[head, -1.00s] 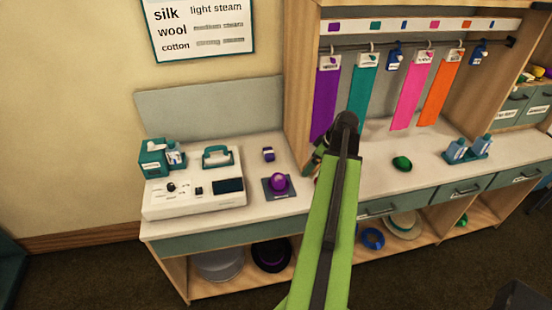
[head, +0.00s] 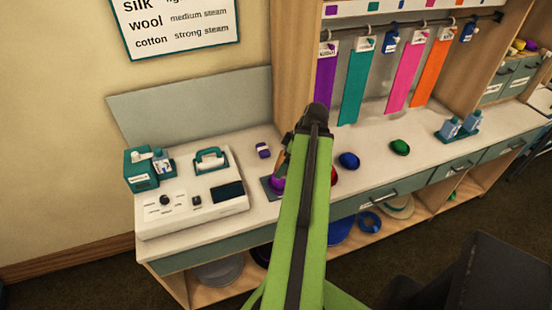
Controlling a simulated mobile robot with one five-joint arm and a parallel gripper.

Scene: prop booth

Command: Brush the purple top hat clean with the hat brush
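A small rounded purple object (head: 277,184) sits on a dark square pad on the counter, partly hidden by my arm. I cannot tell whether it is the purple top hat. A dark hat (head: 261,254) shows on the shelf below, mostly hidden by my arm. A small purple-and-white item (head: 263,150) lies behind the pad; I cannot tell whether it is the hat brush. My gripper (head: 282,160) hangs at the far end of my green arm, above the pad area. Its fingers are mostly hidden, and I cannot see whether it holds anything.
A white steam console (head: 190,205) with a teal-handled iron (head: 210,158) stands left of the pad. Blue (head: 349,160) and green (head: 400,147) rounded items lie right of my arm. Coloured cloths (head: 404,75) hang behind. The front counter between has clear patches.

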